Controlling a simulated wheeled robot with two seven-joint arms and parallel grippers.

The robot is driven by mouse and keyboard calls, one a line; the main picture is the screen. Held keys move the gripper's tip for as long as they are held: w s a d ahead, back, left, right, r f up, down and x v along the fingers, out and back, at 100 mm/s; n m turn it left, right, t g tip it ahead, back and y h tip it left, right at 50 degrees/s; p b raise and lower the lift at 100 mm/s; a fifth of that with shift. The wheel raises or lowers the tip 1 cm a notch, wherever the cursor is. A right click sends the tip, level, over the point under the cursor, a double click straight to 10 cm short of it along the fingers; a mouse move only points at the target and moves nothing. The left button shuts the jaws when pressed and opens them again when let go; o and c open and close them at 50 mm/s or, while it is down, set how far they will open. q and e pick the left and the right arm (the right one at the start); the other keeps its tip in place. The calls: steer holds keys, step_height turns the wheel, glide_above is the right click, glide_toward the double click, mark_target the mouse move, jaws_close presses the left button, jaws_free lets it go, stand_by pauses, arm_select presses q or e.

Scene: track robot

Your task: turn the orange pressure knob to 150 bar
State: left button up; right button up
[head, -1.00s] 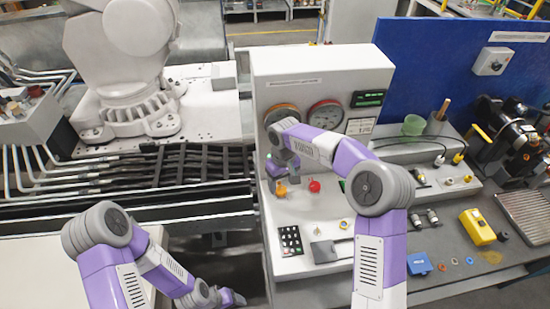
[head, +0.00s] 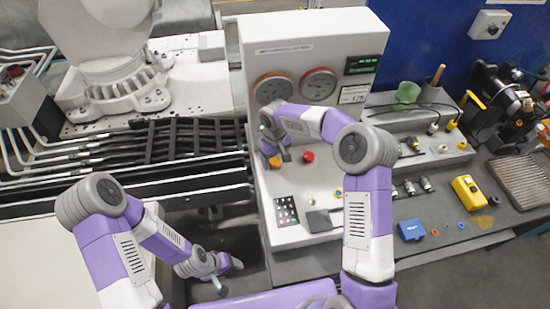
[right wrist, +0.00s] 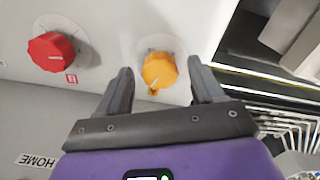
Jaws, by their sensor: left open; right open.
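The orange knob (head: 274,162) is on the sloping front of the white console, partly hidden by my right gripper in the head view. My right gripper (right wrist: 160,80) is open, a finger on each side of the knob; I see no clear contact. In the head view my right gripper (head: 276,152) is at the knob. My left gripper (head: 229,272) is open and empty, low beside the console.
A red knob (right wrist: 52,51) is close beside the orange one. Two dial gauges (head: 319,84) and a green-lit display (head: 362,64) are above; their readings are too small to tell. A keypad (head: 286,210) lies below. A bench with fittings is at the right.

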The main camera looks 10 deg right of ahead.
mark_target(275, 161)
steer(key=shift+c, duration=0.2)
steer(key=c, duration=1)
steer(key=shift+n+p, duration=0.35)
steer(key=shift+n, duration=1.65)
steer(key=o, duration=1)
steer(key=shift+o, duration=0.2)
steer(key=shift+r, duration=3.8)
